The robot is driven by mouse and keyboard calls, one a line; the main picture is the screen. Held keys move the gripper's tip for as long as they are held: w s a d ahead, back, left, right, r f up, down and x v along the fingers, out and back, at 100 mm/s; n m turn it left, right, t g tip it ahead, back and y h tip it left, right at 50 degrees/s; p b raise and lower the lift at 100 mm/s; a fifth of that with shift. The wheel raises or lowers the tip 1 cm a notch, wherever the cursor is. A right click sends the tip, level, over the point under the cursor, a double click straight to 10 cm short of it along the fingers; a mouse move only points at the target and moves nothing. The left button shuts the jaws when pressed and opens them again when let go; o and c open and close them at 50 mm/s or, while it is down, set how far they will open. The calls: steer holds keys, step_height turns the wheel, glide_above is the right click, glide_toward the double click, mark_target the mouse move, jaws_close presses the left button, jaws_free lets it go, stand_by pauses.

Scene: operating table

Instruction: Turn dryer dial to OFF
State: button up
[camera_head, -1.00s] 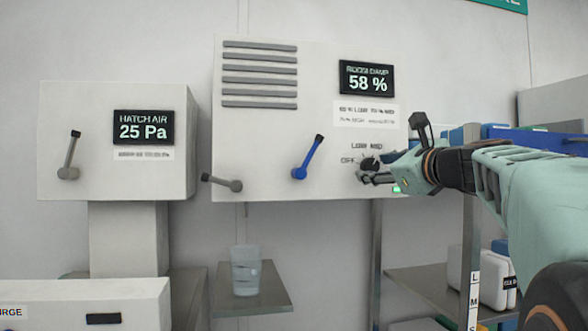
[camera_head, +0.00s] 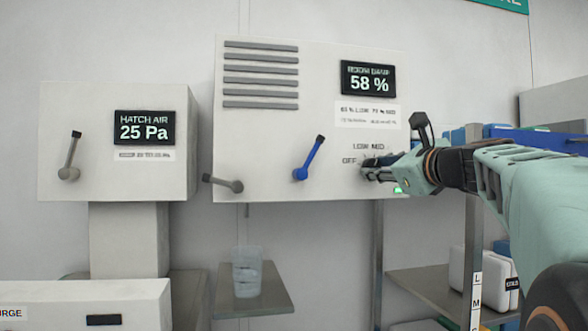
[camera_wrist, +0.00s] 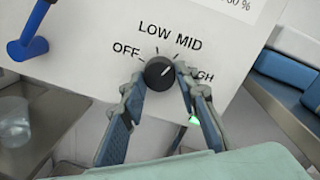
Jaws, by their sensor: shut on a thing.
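The dryer dial (camera_wrist: 159,73) is a round black knob on the white dryer panel (camera_head: 260,135). OFF is printed to its left, LOW and MID above, and a partly covered HIGH to its right. Its pale pointer line tilts to the upper right, toward the MID side and away from OFF. My gripper (camera_wrist: 160,75) is shut on the dial, one finger on each side of it. In the head view my gripper (camera_head: 368,168) reaches in from the right and largely hides the dial.
A blue lever (camera_head: 309,158) and a grey lever (camera_head: 223,184) stick out left of the dial. A humidity display (camera_head: 368,79) reads 58 %. A green light (camera_wrist: 194,121) shows near my right finger. A clear cup (camera_head: 247,271) stands on a shelf below.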

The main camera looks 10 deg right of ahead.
steer(key=n+b, duration=0.3)
steer(key=n, duration=0.4)
steer(key=n+h+b, duration=0.1)
steer(key=n+b, duration=0.3)
steer(key=n, duration=0.4)
steer(key=shift+a+r+g, duration=0.1)
steer(key=shift+r+g, duration=0.05)
steer(key=shift+g, duration=0.15)
steer(key=shift+r+n+h+b, duration=0.1)
steer(key=shift+n+h+b, duration=0.5)
steer(key=shift+n, duration=1.2)
steer(key=o, duration=1.1)
steer(key=shift+o, duration=0.2)
